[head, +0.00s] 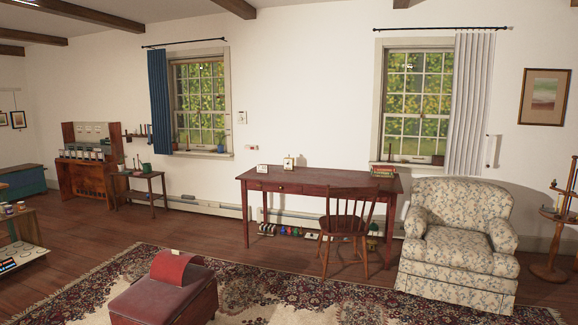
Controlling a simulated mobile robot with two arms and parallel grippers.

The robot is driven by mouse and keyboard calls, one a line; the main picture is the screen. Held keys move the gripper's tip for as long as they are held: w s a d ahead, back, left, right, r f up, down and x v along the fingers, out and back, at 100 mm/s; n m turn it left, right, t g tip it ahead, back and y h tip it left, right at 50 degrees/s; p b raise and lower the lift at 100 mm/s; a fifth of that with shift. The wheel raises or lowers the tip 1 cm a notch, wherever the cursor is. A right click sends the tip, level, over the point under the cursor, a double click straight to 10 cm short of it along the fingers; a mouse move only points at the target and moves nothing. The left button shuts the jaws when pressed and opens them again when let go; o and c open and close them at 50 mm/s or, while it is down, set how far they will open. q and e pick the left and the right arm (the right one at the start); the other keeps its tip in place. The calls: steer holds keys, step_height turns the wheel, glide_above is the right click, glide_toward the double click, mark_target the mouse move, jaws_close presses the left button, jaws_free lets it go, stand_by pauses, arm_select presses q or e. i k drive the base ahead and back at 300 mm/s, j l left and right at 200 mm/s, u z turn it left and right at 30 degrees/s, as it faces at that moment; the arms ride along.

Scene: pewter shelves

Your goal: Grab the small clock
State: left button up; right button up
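A small upright gold-framed object with a pale face, which looks like the small clock (289,163), stands on the dark red wooden desk (330,179) near its back edge. It is too small in the head view to read its face clearly. A low white item (262,168) sits on the desk to its left. Neither of my grippers is in view.
A wooden chair (347,222) stands at the desk's front right, and a floral armchair (460,240) is to the right. A red ottoman (165,298) sits on the patterned rug (290,295) in the foreground. Floor left of the desk is clear.

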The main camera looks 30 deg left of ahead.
mark_target(291, 166)
steer(key=i+j+u, duration=0.5)
steer(key=i+j, duration=0.15)
steer(key=i+j+u, duration=0.15)
steer(key=i, duration=0.25)
steer(key=i+j+u, duration=0.15)
steer(key=i, duration=0.25)
steer(key=i+j+u, duration=0.15)
steer(key=i, duration=0.3)
steer(key=i+l, duration=0.15)
steer(key=i, duration=0.9)
steer(key=i+l, duration=0.15)
steer(key=i, duration=0.9)
